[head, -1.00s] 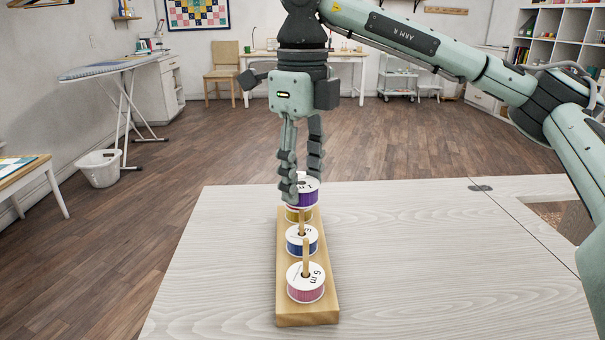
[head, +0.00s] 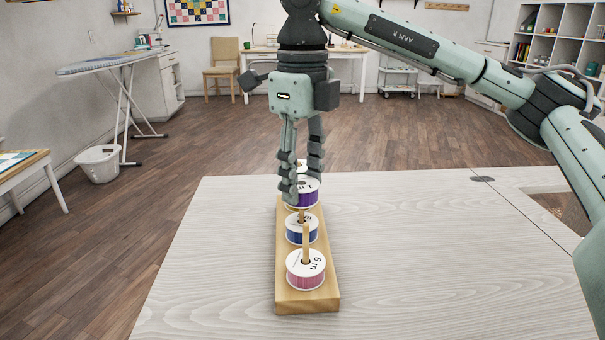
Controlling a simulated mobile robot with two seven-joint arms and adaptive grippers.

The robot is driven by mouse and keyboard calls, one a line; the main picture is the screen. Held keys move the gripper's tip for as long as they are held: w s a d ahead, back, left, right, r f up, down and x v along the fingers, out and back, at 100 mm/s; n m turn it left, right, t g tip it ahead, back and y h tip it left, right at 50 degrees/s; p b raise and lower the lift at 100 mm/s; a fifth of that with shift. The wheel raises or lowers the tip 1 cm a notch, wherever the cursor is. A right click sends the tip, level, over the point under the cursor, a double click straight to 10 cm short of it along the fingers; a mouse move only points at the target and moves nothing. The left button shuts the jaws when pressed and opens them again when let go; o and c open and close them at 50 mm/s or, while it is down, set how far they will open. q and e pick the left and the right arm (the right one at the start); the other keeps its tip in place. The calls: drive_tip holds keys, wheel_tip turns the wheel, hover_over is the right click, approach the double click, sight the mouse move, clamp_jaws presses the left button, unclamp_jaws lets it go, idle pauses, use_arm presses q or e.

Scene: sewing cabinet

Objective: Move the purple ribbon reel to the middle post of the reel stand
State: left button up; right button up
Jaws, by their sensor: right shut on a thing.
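The wooden reel stand (head: 320,298) lies lengthwise away from me on the pale table. The purple ribbon reel (head: 306,198) is at its far end, labelled face up, with my right gripper (head: 303,190) shut on it from above. Fingers partly cover the reel, and I cannot tell whether it rests on anything. A blue reel (head: 294,234) sits in front of it, around the middle post (head: 302,217). A pink reel (head: 305,278) sits around the nearest post (head: 306,242). The yellow reel is hidden now. My left gripper is out of view.
The pale table (head: 420,260) is clear on both sides of the stand. A recessed opening (head: 560,208) is at its right. An ironing board (head: 115,64), a white basket (head: 98,164) and a chair (head: 222,72) stand well beyond the table.

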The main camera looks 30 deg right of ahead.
drive_tip(key=o, duration=1.1)
drive_tip(key=shift+c, duration=0.2)
wheel_tip(320, 180, up, 12)
idle(0.4)
